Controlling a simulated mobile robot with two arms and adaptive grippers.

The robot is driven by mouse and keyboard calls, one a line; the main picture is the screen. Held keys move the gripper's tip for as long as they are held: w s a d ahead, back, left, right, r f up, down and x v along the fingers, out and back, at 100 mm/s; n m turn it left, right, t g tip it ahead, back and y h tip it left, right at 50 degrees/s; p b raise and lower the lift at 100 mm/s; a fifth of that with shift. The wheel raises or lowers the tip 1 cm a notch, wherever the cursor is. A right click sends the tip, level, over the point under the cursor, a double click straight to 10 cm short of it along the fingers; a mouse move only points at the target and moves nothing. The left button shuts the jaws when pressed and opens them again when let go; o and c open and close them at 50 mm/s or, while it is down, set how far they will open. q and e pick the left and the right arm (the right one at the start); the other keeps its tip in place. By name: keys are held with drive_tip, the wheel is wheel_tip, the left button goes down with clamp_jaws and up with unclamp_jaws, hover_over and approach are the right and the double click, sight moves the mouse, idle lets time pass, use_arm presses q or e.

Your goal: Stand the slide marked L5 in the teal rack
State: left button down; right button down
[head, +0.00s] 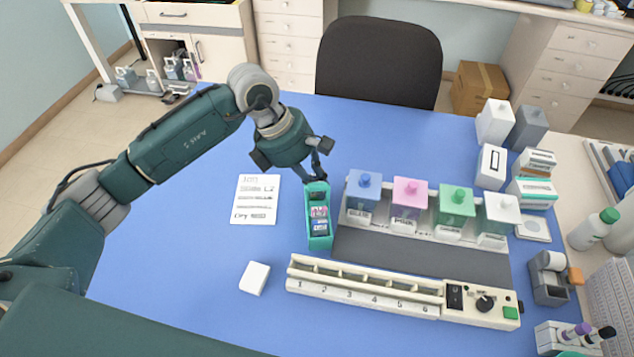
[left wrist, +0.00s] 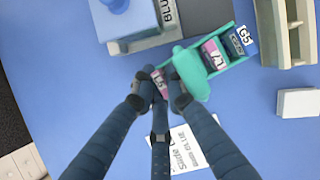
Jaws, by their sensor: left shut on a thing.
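The teal rack (head: 319,242) stands on the blue table, left of the row of jars; it also shows in the left wrist view (left wrist: 200,80). Slides with a pink label (left wrist: 213,56) and a dark blue label reading G5 (left wrist: 243,38) stand in it. My left gripper (head: 320,178) is over the rack's far end, pointing down. In the left wrist view its fingers (left wrist: 160,93) are shut on a slide with a pink label (left wrist: 159,82), seemingly marked L5, partly hidden by the fingertips. I cannot tell whether this slide touches the rack. My right gripper is not in view.
Jars with blue (head: 364,190), pink (head: 409,192), green (head: 456,200) and white lids stand right of the rack. A long numbered holder (head: 365,292) lies in front. A written sheet (head: 255,199) and a small white block (head: 255,278) lie left, with clear table around them.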

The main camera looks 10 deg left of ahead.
use_arm(q)
drive_tip(key=shift+a+f, duration=0.1)
drive_tip(key=shift+f, duration=0.1)
drive_tip(key=c, duration=1.7)
unclamp_jaws()
drive_tip(key=shift+o, duration=0.2)
drive_tip(key=v, duration=1.2)
drive_tip(key=shift+a+r, duration=0.1)
